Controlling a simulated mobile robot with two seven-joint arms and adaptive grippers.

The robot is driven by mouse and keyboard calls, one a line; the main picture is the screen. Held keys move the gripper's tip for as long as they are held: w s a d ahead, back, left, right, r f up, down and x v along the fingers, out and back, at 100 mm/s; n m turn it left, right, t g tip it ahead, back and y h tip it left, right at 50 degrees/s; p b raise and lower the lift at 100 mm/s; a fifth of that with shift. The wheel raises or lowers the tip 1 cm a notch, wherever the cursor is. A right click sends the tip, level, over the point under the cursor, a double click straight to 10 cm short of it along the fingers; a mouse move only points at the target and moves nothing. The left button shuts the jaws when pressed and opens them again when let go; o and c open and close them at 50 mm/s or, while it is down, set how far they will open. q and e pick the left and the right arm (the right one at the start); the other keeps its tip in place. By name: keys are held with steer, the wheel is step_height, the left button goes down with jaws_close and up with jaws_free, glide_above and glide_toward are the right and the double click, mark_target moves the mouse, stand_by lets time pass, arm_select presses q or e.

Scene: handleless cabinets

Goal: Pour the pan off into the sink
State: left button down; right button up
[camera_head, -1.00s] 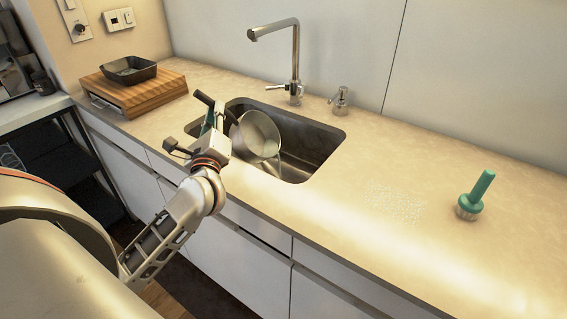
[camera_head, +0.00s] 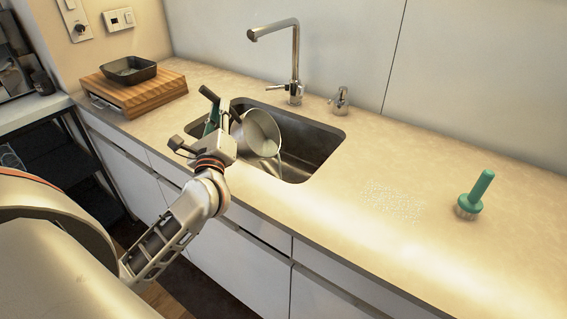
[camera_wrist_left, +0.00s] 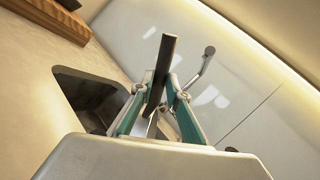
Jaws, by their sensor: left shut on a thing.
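The metal pan (camera_head: 262,134) is tilted steeply on its side over the left part of the sink (camera_head: 308,158) in the head view. A pale stream runs down from its lower rim into the basin. My left gripper (camera_head: 214,122) is shut on the pan's dark handle (camera_head: 208,94), which sticks up to the upper left. In the left wrist view the handle (camera_wrist_left: 164,65) stands between the two teal-lined fingers of the left gripper (camera_wrist_left: 160,100). My right gripper is not in view.
A chrome faucet (camera_head: 295,60) and a soap dispenser (camera_head: 341,100) stand behind the sink. A wooden board (camera_head: 140,97) with a dark dish (camera_head: 128,69) is at the left. A teal-handled tool (camera_head: 475,195) stands at the right, near pale specks (camera_head: 395,203) on the counter.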

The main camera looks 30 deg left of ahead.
arm_select(q)
steer(key=shift+w+d+r+m+t+h, duration=0.1)
steer(key=shift+d+r+m+t, duration=0.2)
steer(key=shift+d+m, duration=0.15)
steer(key=shift+d+r+m+t+h, duration=0.15)
steer(key=shift+d+r+m, duration=0.2)
steer(key=shift+d, duration=0.2)
steer(key=shift+w+d+r+m+t+h, duration=0.1)
steer(key=shift+d+r+m+t, duration=0.15)
steer(key=shift+d+m, duration=0.2)
steer(key=shift+d+r+m+t+h, duration=0.15)
steer(key=shift+d+r+m+t, duration=0.15)
steer(key=shift+d+m, duration=0.35)
steer(key=shift+d+r+m+t+h, duration=0.1)
steer(key=shift+d+r+m+t, duration=0.2)
steer(key=shift+d, duration=0.55)
steer(key=shift+w+d+m+t+h, duration=0.2)
steer(key=shift+d+m+t+h, duration=0.1)
steer(key=shift+d+m, duration=0.8)
steer(key=shift+d, duration=0.25)
steer(key=shift+w+d+r+m+t+h, duration=0.15)
steer(key=shift+d+m+t+h, duration=0.2)
steer(key=shift+d, duration=0.5)
steer(key=shift+d+m, duration=0.2)
steer(key=shift+m, duration=0.05)
